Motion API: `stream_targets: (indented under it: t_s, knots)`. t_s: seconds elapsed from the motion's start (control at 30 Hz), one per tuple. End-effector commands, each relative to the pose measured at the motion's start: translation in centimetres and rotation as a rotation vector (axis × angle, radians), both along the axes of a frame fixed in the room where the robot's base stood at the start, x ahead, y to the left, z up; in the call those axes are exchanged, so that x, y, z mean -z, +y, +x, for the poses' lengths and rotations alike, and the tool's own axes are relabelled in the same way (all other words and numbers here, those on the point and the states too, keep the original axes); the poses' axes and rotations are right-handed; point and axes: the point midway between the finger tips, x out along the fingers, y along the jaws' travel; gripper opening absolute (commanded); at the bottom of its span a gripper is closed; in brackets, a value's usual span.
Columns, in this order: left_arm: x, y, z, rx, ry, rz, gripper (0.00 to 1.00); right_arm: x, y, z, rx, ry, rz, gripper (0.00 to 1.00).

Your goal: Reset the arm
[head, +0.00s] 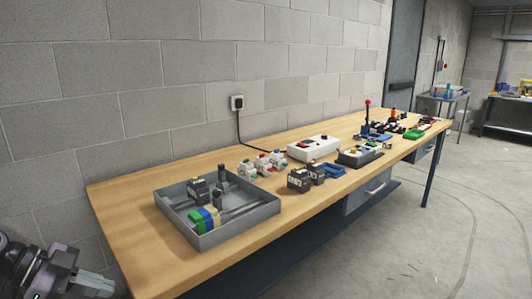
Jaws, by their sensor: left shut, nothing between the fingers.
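My left gripper (95,283) shows at the bottom left corner, in front of and below the near end of the wooden workbench (135,235). Its pale fingers are together with nothing between them, and they touch nothing on the bench. The rest of the left arm is cut off by the picture's edge. My right gripper is out of the picture.
A grey tray (222,236) with dark blocks and coloured pieces sits at the bench's near end. Small parts, a white box (314,148) and a dark device (360,156) stand farther along. A drawer (368,193) hangs underneath. Open floor (400,250) lies to the right.

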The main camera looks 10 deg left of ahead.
Motion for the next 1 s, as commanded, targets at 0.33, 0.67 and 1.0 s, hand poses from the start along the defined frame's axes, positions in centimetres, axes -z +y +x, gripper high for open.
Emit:
stream_targets:
  t_s: [0.33, 0.67, 1.0]
  knots:
    - [6.4, -0.1, -1.7, -0.285, -0.232, -0.202, 0.00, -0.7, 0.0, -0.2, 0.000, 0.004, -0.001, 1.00]
    - [13.4, -2.1, -4.8, -0.607, -0.286, -0.227, 0.00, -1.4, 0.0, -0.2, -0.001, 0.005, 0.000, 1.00]
    - [19.9, -8.7, -9.4, -0.860, -0.143, -0.185, 0.00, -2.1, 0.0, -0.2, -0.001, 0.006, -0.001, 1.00]
